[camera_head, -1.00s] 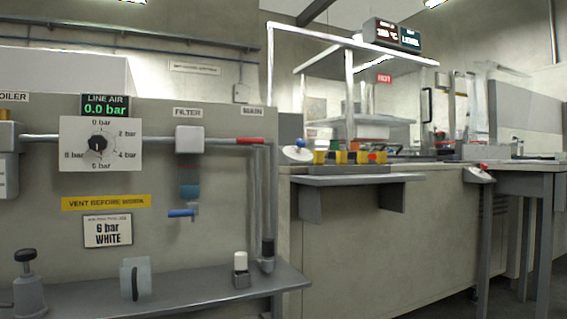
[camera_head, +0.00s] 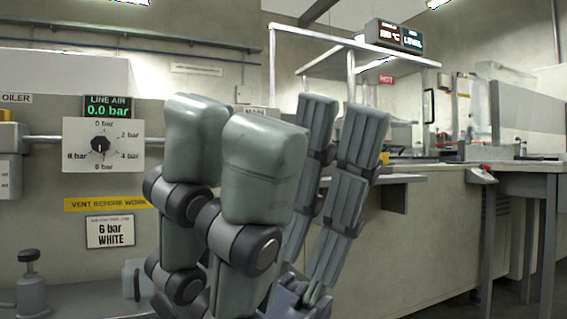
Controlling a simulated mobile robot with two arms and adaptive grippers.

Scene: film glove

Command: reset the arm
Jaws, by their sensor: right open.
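My right gripper (camera_head: 288,125) stands upright and large in the middle of the camera_head view, close to the camera. Its smooth grey fingers are on the left and its ribbed grey fingers on the right, with a clear gap between them. It is open, and I see nothing held in it. It hides the filter, much of the pipe, the blue-handled valve and part of the shelf behind it. My left gripper is not in view.
Behind stands a grey panel with a pressure dial (camera_head: 100,145), a "0.0 bar" display (camera_head: 108,106) and a "6 bar WHITE" sign (camera_head: 110,231). A low shelf (camera_head: 85,300) runs below.

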